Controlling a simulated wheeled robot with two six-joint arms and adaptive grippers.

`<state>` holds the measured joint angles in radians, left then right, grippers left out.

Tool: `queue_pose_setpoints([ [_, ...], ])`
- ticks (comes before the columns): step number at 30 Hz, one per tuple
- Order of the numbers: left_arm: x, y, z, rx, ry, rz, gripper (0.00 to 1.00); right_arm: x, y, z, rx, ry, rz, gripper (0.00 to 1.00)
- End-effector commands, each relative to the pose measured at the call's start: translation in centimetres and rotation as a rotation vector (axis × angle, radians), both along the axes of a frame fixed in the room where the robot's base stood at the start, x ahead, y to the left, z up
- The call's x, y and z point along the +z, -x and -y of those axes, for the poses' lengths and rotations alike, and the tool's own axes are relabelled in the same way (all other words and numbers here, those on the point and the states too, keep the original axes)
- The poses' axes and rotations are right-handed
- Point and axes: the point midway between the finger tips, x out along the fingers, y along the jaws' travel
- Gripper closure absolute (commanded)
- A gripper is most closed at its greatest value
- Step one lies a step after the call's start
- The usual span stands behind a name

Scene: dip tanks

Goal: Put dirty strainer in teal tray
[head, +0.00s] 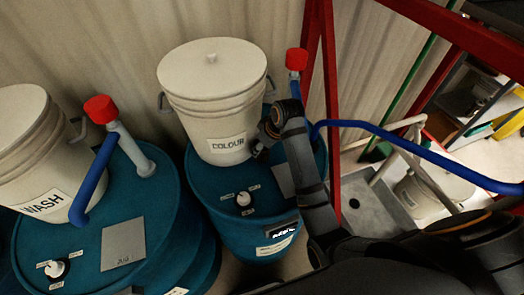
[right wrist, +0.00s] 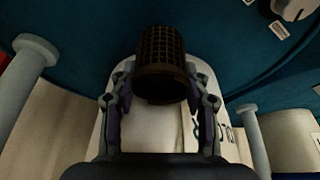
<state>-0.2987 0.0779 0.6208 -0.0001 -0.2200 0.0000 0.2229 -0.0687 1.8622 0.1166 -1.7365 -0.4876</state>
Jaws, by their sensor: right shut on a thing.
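A dark mesh strainer (right wrist: 162,62) is between the fingers of my right gripper (right wrist: 160,100) in the right wrist view. The gripper is shut on it. In the head view my right gripper (head: 262,145) is beside the lower right side of the white COLOUR bucket (head: 212,95). The strainer cannot be made out there. Any dirt on it is too dark to tell. No teal tray can be made out in either view. My left gripper is not in view.
The COLOUR bucket stands on a teal drum (head: 230,225), and a WASH bucket (head: 22,130) on another teal drum (head: 165,225) at left. Red-capped pipes (head: 100,110) rise beside them. A red frame (head: 330,90) and blue hose (head: 420,150) are at right, near a grey basin (head: 375,215).

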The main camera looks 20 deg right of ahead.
Motion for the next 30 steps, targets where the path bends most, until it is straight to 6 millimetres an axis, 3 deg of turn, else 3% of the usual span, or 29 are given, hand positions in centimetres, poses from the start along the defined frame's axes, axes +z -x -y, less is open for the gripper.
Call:
queue_pose_setpoints([
  [2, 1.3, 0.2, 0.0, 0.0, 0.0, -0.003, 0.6, -1.0, 0.1, 0.0, -0.001, 0.001, -0.006, 0.97],
  [6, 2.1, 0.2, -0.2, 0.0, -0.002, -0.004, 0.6, -2.9, 0.0, 0.0, 0.0, 0.001, -0.001, 0.97],
  [16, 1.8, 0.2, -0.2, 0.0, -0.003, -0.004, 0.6, -3.6, 0.0, 0.0, 0.0, -0.001, 0.001, 0.97],
  [17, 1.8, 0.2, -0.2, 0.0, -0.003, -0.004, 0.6, -3.6, 0.0, 0.0, 0.0, -0.001, 0.001, 0.52],
  [18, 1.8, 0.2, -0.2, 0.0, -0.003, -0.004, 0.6, -3.6, 0.0, 0.0, 0.0, -0.001, 0.001, 0.46],
  [22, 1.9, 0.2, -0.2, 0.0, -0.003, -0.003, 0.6, -3.6, 0.0, 0.0, 0.0, -0.001, 0.001, 0.3],
  [30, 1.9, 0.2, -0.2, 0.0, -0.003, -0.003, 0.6, -3.5, 0.0, 0.0, 0.0, -0.001, 0.001, 0.3],
])
